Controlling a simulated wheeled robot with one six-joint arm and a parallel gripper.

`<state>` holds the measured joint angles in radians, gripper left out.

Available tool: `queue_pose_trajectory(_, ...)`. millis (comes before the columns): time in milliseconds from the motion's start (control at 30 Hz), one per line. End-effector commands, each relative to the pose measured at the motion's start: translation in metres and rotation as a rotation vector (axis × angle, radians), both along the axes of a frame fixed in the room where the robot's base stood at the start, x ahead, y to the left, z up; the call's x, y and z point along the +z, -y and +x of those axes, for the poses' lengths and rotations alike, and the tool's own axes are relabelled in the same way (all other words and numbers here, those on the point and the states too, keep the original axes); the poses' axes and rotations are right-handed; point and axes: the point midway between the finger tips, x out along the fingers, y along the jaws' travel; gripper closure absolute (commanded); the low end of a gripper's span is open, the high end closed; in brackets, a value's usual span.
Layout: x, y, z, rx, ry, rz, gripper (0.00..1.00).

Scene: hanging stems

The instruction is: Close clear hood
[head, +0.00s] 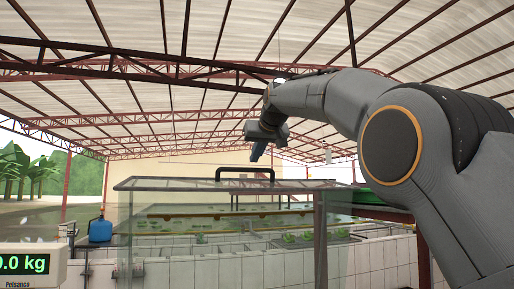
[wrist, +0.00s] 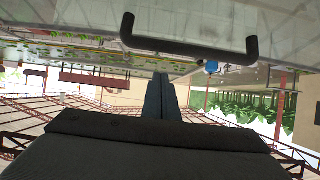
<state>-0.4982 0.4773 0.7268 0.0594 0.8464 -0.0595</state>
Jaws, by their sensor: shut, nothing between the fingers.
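The clear hood (head: 170,225) stands in front of me in the head view, with thin see-through panels and a pale top edge. Its black bar handle (head: 244,170) is on the top edge and also shows large in the wrist view (wrist: 185,47), which is upside down. My gripper (head: 257,157) is just above and beyond the handle in the head view. Its fingers (wrist: 160,82) are shut together and empty, pointing towards the handle with a visible gap. How far the hood is open is hard to tell.
A scale display (head: 28,264) is at the lower left and a blue jug (head: 100,230) stands beyond it. Long tanks with green plants (head: 300,238) and white tiled walls lie behind the hood. A dark post (head: 320,240) stands right of centre.

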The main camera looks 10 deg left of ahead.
Motion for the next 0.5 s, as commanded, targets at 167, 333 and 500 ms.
queue_pose_trajectory(167, -0.009, 0.005, -0.009, 0.0, 0.0, 0.0, 1.0)
queue_pose_trajectory(333, -0.016, 0.01, -0.016, 0.0, 0.0, 0.0, 1.0)
queue_pose_trajectory(500, -0.021, 0.013, -0.021, 0.0, 0.0, 0.0, 1.0)
